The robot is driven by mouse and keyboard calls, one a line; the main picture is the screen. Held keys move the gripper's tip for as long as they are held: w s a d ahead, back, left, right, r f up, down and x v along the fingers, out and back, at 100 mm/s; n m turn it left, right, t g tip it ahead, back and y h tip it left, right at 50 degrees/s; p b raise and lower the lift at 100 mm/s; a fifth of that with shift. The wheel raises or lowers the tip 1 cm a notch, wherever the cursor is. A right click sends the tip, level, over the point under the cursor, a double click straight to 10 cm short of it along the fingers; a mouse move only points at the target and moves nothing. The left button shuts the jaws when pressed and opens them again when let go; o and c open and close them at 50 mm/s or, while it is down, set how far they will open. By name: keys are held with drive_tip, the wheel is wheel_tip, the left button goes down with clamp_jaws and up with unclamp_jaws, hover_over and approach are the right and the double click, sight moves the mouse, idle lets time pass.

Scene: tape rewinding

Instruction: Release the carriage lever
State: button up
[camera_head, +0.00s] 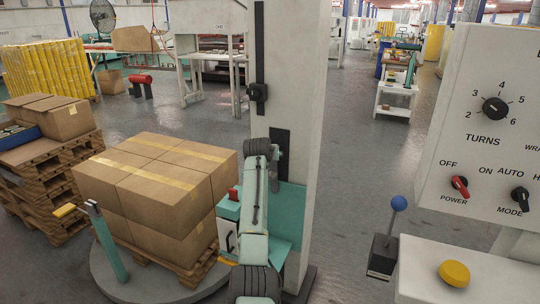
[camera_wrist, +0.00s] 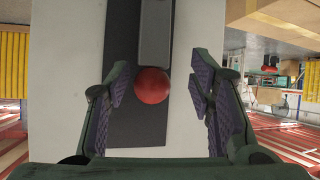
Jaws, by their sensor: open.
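In the wrist view a round red knob (camera_wrist: 152,85) sits at the end of a grey bar (camera_wrist: 154,35), which I take to be the carriage lever. My gripper (camera_wrist: 157,84) is open. Its two fingers stand on either side of the knob, with a gap on each side in the picture; contact does not show. In the head view a teal carriage (camera_head: 291,200) is on the pale upright mast (camera_head: 302,95), partly behind my arm. A small red part (camera_head: 233,194) shows there; I cannot tell whether it is the knob. My fingers cannot be made out there.
Taped cardboard boxes (camera_head: 155,185) stand on a pallet and round turntable, left of the mast. A teal post (camera_head: 108,245) stands in front. A white control panel (camera_head: 490,130) and a blue-knobbed lever (camera_head: 398,203) are at right. Open floor (camera_head: 365,150) lies between mast and panel.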

drive_tip(key=d+v, duration=0.1)
drive_tip(key=v, duration=1.1)
drive_tip(key=shift+a, duration=0.5)
drive_tip(key=shift+r, duration=0.1)
